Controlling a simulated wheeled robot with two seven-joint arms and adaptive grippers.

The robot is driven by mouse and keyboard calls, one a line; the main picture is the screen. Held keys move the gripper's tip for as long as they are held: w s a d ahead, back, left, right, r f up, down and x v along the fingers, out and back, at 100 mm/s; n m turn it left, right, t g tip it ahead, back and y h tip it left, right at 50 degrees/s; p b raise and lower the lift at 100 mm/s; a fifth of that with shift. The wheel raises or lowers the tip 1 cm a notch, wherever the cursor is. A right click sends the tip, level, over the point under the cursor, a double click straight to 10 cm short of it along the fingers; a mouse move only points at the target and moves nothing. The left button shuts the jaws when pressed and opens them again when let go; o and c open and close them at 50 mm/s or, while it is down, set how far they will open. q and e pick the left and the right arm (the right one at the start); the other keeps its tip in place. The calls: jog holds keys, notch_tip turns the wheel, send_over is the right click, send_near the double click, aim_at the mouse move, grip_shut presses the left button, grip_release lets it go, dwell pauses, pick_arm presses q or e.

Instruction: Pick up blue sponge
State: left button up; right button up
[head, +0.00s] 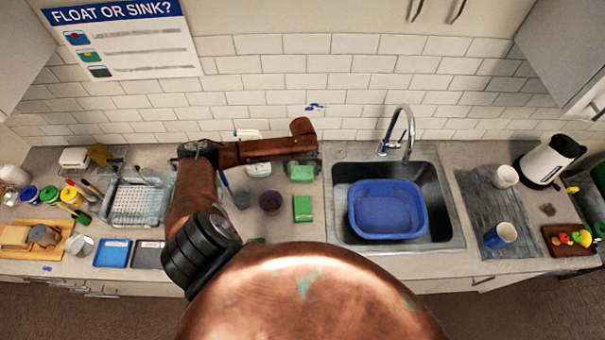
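I cannot make out a blue sponge in the head view. Two green sponge-like blocks lie on the counter left of the sink: one nearer (302,209) and one farther back (301,173). My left arm bends over the counter, and its gripper (304,162) is at or just above the farther green block. The fingers are small and dark there, so I cannot tell whether they are open or touch the block. My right gripper is not in view.
A blue basin (387,209) sits in the sink (440,235) under the faucet (398,135). A dark cup (270,203) and a white bottle (257,168) stand left of the sink. A dish rack (135,203) and blue tray (112,253) are farther left. A kettle (548,160) stands right.

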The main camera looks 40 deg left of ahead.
pick_arm(q)
jog(key=c, duration=0.5)
jog(key=shift+o, duration=0.2)
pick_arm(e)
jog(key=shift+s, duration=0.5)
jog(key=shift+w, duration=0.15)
pick_arm(q)
jog(key=shift+r, duration=0.15)
jog(key=shift+r, duration=0.25)
notch_tip(320, 180, up, 2)
jog(key=shift+a+r+b, duration=0.1)
jog(key=shift+b, duration=0.65)
jog(key=s+d+r+b, duration=0.2)
jog(key=s+d+r, duration=0.5)
jog(key=s+r, duration=0.3)
jog(key=shift+s+d, duration=0.4)
jog(key=shift+s, duration=0.5)
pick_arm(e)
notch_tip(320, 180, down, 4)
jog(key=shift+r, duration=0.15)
pick_arm(q)
jog(key=shift+o, duration=0.3)
